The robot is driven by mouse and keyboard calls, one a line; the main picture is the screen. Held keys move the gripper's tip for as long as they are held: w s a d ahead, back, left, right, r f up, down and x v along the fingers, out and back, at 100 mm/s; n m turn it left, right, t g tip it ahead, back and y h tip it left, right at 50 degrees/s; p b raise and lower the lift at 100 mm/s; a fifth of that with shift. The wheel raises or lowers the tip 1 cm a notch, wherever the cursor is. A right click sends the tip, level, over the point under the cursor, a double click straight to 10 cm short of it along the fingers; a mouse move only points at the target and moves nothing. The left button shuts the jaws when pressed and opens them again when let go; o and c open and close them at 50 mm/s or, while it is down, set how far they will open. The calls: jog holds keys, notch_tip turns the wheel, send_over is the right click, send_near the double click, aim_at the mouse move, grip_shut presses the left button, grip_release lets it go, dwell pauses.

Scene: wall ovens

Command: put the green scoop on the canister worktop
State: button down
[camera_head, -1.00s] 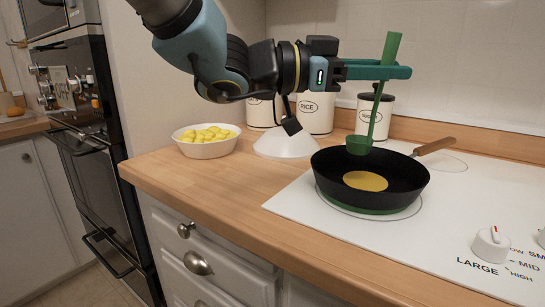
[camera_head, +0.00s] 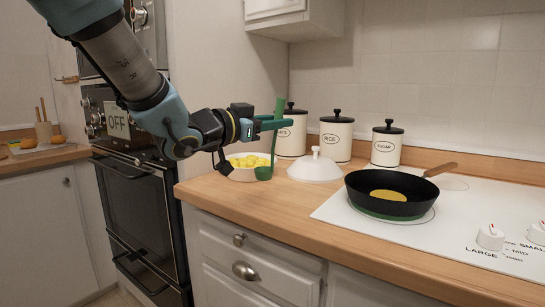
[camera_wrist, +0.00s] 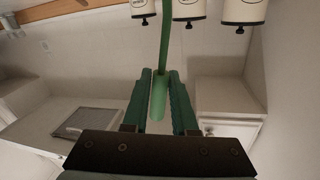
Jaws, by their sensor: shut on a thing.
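My gripper (camera_head: 276,124) is shut on the handle of the green scoop (camera_head: 264,172). The scoop hangs upright with its bowl at the bottom, in front of the bowl of yellow food at the left end of the worktop. I cannot tell whether the scoop's bowl touches the wood. In the wrist view the green handle (camera_wrist: 159,96) runs between the two fingers (camera_wrist: 160,98). The wooden canister worktop (camera_head: 300,198) has three cream canisters with black lids along the wall, the middle one (camera_head: 336,136) marked RICE.
A white lid (camera_head: 315,168) lies on the worktop beside the scoop. The yellow-filled bowl (camera_head: 241,174) is behind it. A black pan (camera_head: 389,207) with a yellow disc sits on the white hob at right. Wall ovens (camera_head: 135,180) stand at left. The front worktop is clear.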

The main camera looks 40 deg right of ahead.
jog(key=shift+f, duration=2.7)
jog(key=shift+f+b, duration=0.2)
jog(key=shift+b, duration=0.1)
jog(key=c, duration=0.7)
grip_release()
jog(key=shift+r, duration=0.15)
